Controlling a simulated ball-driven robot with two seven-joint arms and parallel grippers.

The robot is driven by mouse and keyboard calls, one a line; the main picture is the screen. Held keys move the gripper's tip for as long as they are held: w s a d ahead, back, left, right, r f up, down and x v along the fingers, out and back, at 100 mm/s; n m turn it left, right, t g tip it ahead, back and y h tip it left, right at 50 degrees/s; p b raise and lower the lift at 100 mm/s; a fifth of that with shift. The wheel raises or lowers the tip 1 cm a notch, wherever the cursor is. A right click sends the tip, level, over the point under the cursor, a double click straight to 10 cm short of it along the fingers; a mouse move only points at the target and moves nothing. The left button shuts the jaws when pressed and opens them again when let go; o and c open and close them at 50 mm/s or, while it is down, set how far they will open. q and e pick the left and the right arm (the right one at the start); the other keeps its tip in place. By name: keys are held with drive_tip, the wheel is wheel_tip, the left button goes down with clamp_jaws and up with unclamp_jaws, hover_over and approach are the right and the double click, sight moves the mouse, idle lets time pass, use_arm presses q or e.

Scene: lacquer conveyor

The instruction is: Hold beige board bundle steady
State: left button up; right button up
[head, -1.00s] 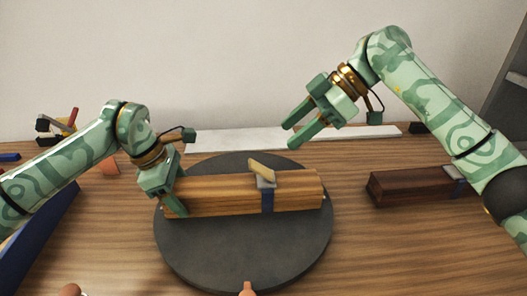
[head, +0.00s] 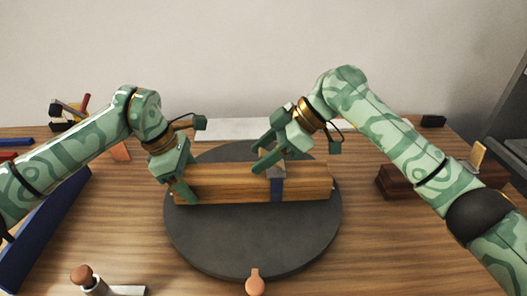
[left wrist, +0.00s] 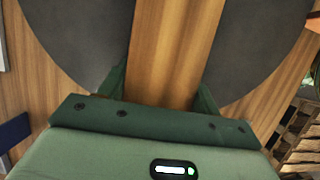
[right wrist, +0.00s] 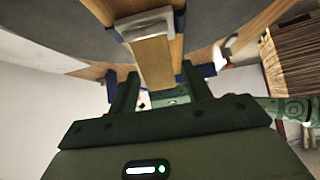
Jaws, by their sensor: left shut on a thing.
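The beige board bundle (head: 230,183) lies across the dark round turntable (head: 250,242), with a blue strap (head: 277,190) around it right of its middle. My left gripper (head: 182,188) is shut on the bundle's left end; the left wrist view shows the boards (left wrist: 172,50) between its fingers. My right gripper (head: 267,160) is at the strap's buckle, its fingers apart. In the right wrist view the brass-coloured lever (right wrist: 152,62) of the buckle stands between the open fingers. That lever is hidden by the gripper in the head view.
A dark board bundle (head: 395,182) with its own upright lever (head: 479,152) lies at the right, partly behind my right arm. A pale flat strip (head: 235,129) lies behind the turntable. A blue tray (head: 40,235) is at the left, and a small knobbed tool (head: 84,275) at the front.

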sight(284, 164)
drive_tip(key=c, duration=0.8)
drive_tip(key=shift+a+f+h, duration=0.2)
drive_tip(key=shift+a+h, duration=0.1)
drive_tip(key=shift+h, duration=0.5)
drive_tip(key=shift+a+f+h, duration=0.1)
drive_tip(key=shift+f+h, duration=0.25)
drive_tip(key=shift+h, duration=0.25)
drive_tip(key=o, duration=1)
drive_tip(key=v, duration=1.2)
drive_tip(key=shift+h, duration=0.9)
drive_tip(key=x, duration=0.3)
drive_tip(key=a+x, duration=0.1)
drive_tip(key=x, duration=0.6)
drive_tip(key=shift+a, duration=0.4)
